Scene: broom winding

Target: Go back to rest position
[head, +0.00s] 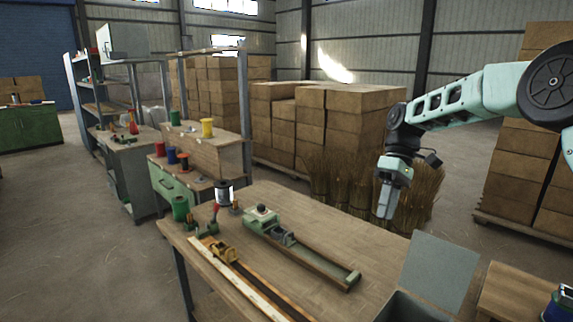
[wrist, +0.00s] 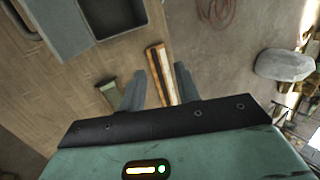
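My gripper (head: 387,204) hangs from the arm at the right in the head view, pointing down above the far right part of the wooden workbench (head: 330,228). In the wrist view my gripper (wrist: 148,92) shows two grey fingers spread apart with nothing between them. A green winding machine (head: 300,248) lies on the bench to the left of my gripper.
A grey bin (head: 400,308) and an upright grey panel (head: 440,270) stand at the bench's right end. Broom straw bundles (head: 350,188) stand behind the bench, before stacked cartons (head: 330,120). Coloured spools (head: 180,207) sit at the left. Open floor lies at far left.

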